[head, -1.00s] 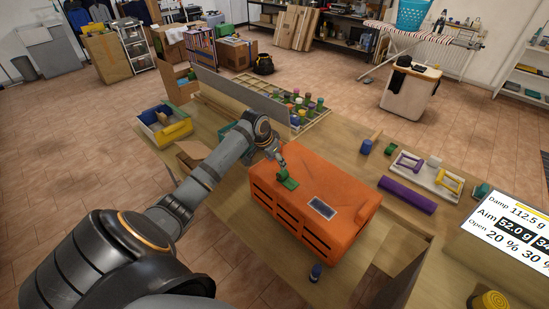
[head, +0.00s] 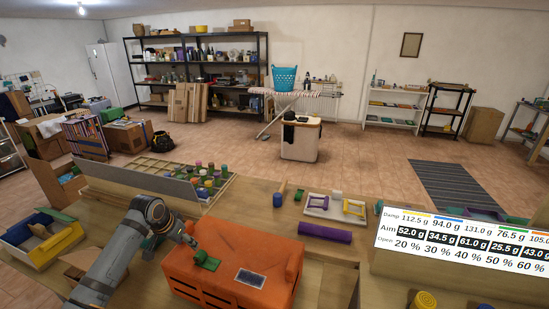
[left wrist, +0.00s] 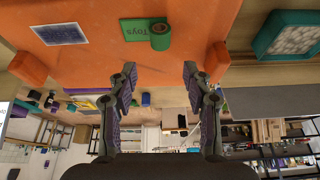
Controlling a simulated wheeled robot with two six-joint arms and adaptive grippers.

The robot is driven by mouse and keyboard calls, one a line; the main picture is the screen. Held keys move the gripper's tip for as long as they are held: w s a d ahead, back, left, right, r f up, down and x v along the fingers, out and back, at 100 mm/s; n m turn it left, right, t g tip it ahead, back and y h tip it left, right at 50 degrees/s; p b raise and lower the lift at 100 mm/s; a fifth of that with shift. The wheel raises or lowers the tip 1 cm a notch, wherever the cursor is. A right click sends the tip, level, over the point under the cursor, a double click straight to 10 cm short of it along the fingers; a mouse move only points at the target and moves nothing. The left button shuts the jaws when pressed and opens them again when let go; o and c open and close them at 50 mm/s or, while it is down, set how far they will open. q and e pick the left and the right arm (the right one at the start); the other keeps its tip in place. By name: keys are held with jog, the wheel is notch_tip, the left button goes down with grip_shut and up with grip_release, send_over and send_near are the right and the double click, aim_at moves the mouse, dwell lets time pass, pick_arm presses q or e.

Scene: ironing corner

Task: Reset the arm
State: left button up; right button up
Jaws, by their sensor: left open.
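My left gripper (left wrist: 160,95) is open and empty in the left wrist view, its two fingers apart beside an orange box (left wrist: 105,65). In the head view the left arm reaches in from the lower left, and the gripper (head: 200,250) is small at the left part of the orange box (head: 270,262). A green piece (head: 207,261) lies on the box top near the gripper. In the left wrist view a green label reading "Toys" (left wrist: 137,31) with a green roll shows on the orange surface. My right gripper is not in view.
A purple roll (head: 324,232) and a frame tray (head: 335,208) lie on the bench right of the box. A display board (head: 450,240) stands at right. A sectioned tray with colored bottles (head: 205,180) is behind the arm. A yellow-blue bin (head: 42,256) is at left.

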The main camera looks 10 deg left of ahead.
pick_arm(q)
jog(key=s+d+f+m, duration=0.1)
jog(key=s+d+f, duration=0.8)
jog(key=s+d, duration=0.2)
jog(key=s+d+r+n+y, duration=0.15)
jog(key=s+d, duration=0.35)
jog(key=s, duration=0.8)
notch_tip(320, 180, down, 30)
jog(key=s+a+g+b, duration=0.2)
jog(key=s+b, duration=0.1)
jog(key=b, duration=0.2)
jog(key=s+a+f+g+b, duration=0.1)
jog(key=s+f+b, duration=0.2)
jog(key=s+f, duration=1.5)
notch_tip(320, 180, down, 2)
jog(key=shift+s+a+f+n, duration=0.1)
jog(key=shift+s+a+n, duration=0.15)
jog(key=shift+n, duration=0.1)
